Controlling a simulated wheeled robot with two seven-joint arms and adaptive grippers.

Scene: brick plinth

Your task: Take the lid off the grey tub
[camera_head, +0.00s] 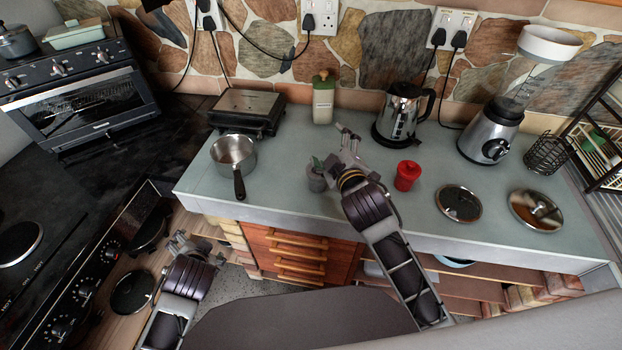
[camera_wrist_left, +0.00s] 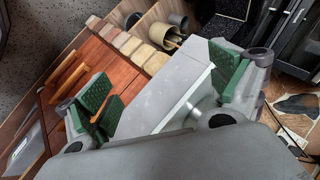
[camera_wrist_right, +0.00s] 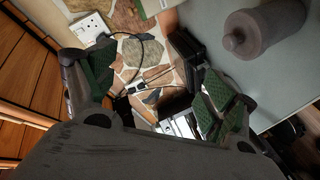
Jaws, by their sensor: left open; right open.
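The grey tub (camera_head: 315,184) stands on the counter, left of my right gripper, partly hidden by a fingertip in the head view. In the right wrist view the tub (camera_wrist_right: 275,25) shows at upper right, its knobbed lid (camera_wrist_right: 235,40) on it. My right gripper (camera_head: 330,147) is open and empty, one finger close to the tub's top; I cannot tell whether they touch. The tub is outside the jaws (camera_wrist_right: 150,90) in the right wrist view. My left gripper (camera_head: 185,245) is open, low by the counter's front left; the left wrist view shows its spread green pads (camera_wrist_left: 165,95).
A red lidded pot (camera_head: 407,176) stands right of my right gripper. A saucepan (camera_head: 233,155), black grill (camera_head: 246,110), bottle (camera_head: 323,98), kettle (camera_head: 400,110) and blender (camera_head: 490,130) stand around. Two round lids (camera_head: 459,203) (camera_head: 536,210) lie at right. The counter's middle (camera_head: 285,140) is clear.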

